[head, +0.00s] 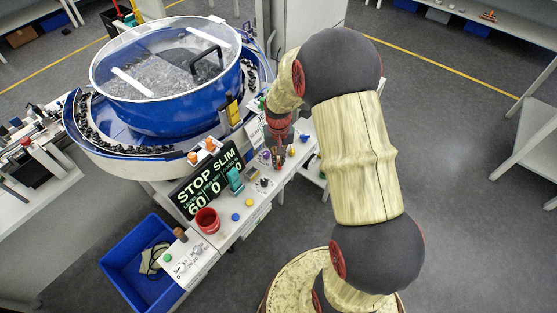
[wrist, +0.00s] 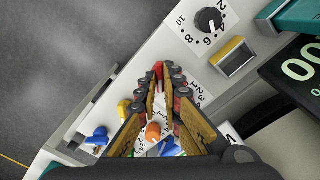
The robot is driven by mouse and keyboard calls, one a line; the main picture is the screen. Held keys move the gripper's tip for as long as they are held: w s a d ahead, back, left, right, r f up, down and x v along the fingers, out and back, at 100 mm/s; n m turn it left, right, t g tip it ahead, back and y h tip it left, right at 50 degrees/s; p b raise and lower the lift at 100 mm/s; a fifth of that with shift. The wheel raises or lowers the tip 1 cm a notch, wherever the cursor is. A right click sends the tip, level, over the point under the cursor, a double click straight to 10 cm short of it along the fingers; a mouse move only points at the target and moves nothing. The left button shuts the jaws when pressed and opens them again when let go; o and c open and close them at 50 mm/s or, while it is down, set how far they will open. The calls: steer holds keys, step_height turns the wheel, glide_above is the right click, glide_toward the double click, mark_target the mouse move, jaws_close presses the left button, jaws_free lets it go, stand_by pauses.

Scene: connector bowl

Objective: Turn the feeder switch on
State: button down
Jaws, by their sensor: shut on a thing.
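A white control panel (wrist: 182,38) fills the middle of the wrist view. My gripper (wrist: 158,76) is low over it, its two fingers converging around a small red control (wrist: 158,68) at their tips. The fingers hide most of this control, and I cannot read its name or setting. In the head view my gripper (head: 278,160) reaches down to the panel beside the blue bowl feeder (head: 165,112). No label naming the feeder switch is readable. An orange knob (wrist: 153,131) shows between the fingers, close to the palm.
A black dial (wrist: 210,20) and a yellow-framed button (wrist: 234,58) sit near the fingertips. Blue (wrist: 98,137) and yellow (wrist: 124,110) controls lie left of the fingers. The lit display (head: 205,180) and red cup-shaped part (head: 207,220) stand nearby. A blue bin (head: 125,255) stands below.

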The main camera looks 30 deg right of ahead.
steer(key=shift+m, duration=0.3)
steer(key=m+p, duration=0.1)
steer(key=m, duration=0.2)
steer(key=shift+m, duration=0.3)
steer(key=m+p, duration=0.1)
steer(key=m, duration=0.3)
steer(key=shift+m+p, duration=0.3)
steer(key=shift+p, duration=0.05)
steer(key=m+p, duration=0.1)
steer(key=m, duration=0.3)
steer(key=shift+m, duration=2.5)
steer(key=c, duration=2)
jaws_free()
steer(key=shift+o, duration=0.2)
